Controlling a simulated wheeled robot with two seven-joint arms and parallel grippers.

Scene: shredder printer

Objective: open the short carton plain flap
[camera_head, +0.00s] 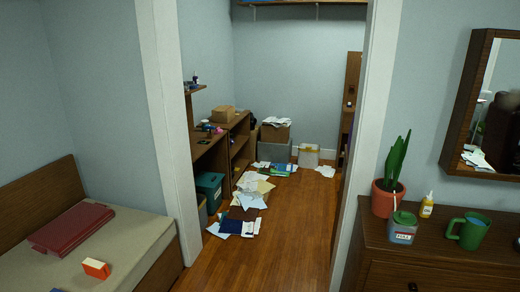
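Neither of my grippers is in view. Through the doorway, a small brown carton (222,114) sits on top of the wooden shelf unit in the far room. A larger brown cardboard box (276,133) with white papers on top stands on a grey box at the back wall. A whitish box (308,156) stands on the floor to its right. I cannot tell which of these is the short carton. Their flaps are too small to make out from here.
The doorway's white left post (165,120) and right post (368,110) frame the passage. Papers (252,190) litter the wooden floor (288,225) beyond. A bed (125,245) is at left; a dresser (435,250) with a potted plant and green mug is at right.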

